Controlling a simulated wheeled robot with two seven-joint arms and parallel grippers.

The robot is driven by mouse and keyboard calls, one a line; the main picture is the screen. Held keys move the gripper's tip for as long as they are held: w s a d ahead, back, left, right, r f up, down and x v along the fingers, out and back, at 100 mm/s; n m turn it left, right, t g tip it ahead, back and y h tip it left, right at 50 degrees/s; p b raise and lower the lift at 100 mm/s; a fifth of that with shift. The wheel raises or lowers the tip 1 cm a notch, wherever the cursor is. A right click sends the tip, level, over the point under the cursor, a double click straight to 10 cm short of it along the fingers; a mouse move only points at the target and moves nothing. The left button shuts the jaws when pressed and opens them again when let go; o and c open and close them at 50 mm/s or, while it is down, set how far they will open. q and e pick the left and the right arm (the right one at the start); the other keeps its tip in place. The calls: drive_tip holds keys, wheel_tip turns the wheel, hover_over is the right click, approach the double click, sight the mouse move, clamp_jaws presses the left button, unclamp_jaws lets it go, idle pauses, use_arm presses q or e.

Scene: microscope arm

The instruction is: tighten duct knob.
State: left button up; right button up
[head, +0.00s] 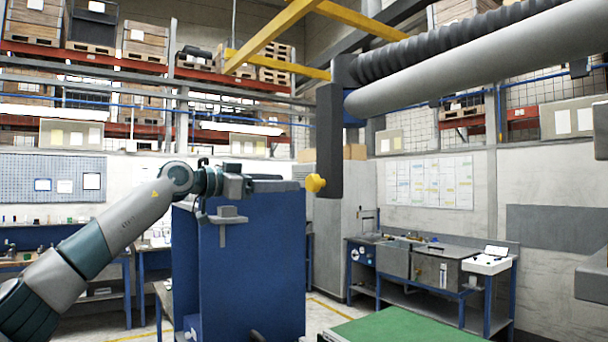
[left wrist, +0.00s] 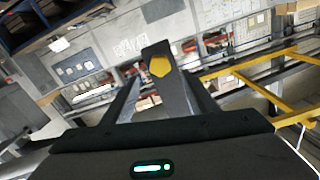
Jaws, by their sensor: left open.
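The yellow duct knob (head: 315,183) sticks out to the left from the lower part of a dark vertical bracket (head: 330,140). The bracket hangs at the end of a large grey duct arm (head: 470,62). My left gripper (head: 248,186) is open and empty, to the left of the knob at about its height, with a clear gap between them. In the left wrist view the knob (left wrist: 159,66) shows as a yellow, many-sided face on the dark bracket (left wrist: 155,50). It lies ahead, between the two open fingers (left wrist: 160,98). My right gripper does not show.
A tall blue cabinet (head: 255,265) appears behind and below my left gripper. A green-topped surface (head: 405,327) lies at the lower front. A workbench (head: 440,265) stands at the right. Yellow beams (head: 275,35) cross overhead. The space between gripper and knob looks free.

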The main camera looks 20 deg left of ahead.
sight(309, 182)
use_arm(q)
drive_tip(key=p+x, duration=0.1)
drive_tip(key=x, duration=0.1)
drive_tip(key=p+x, duration=0.1)
drive_tip(key=x, duration=0.2)
drive_tip(key=shift+w+d+r+p, duration=0.2)
drive_tip(key=shift+p, duration=0.15)
drive_tip(key=shift+p+x, duration=0.3)
drive_tip(key=shift+x, duration=0.6)
drive_tip(key=shift+f, duration=0.2)
